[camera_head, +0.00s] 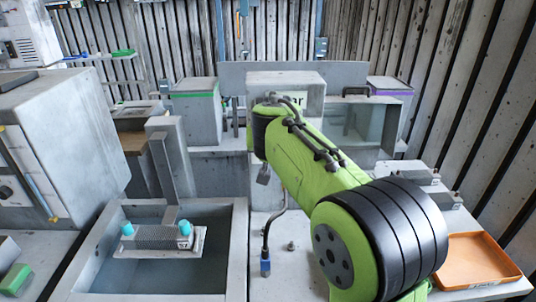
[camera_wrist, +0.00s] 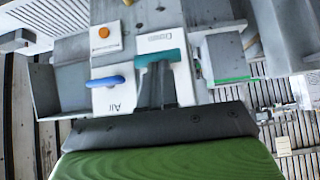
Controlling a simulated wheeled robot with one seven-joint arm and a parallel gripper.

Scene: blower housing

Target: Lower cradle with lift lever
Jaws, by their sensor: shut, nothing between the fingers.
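A pale, slotted cradle-like plate (camera_head: 160,240) with two teal knobs (camera_head: 184,228) sits in the open grey basin (camera_head: 238,255) at the lower left of the head view. A grey upright bar (camera_head: 163,165) rises behind it and joins near it. In the wrist view a blue handle (camera_wrist: 110,81) and a teal bracket-shaped handle (camera_wrist: 160,56) lie on white panels. My gripper (camera_wrist: 157,75) is shut and empty, its dark fingers in front of the teal handle; I cannot tell whether they touch. In the head view my green arm hides the gripper. Which part is the lift lever is unclear.
A large grey cabinet (camera_head: 60,130) stands left of the basin. A curved rod with a blue end (camera_head: 265,266) stands right of it. An orange tray (camera_head: 480,262) lies at the lower right. Green-trimmed (camera_head: 196,105) and purple-trimmed (camera_head: 390,92) boxes stand behind. An orange button (camera_wrist: 103,32) shows above the blue handle.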

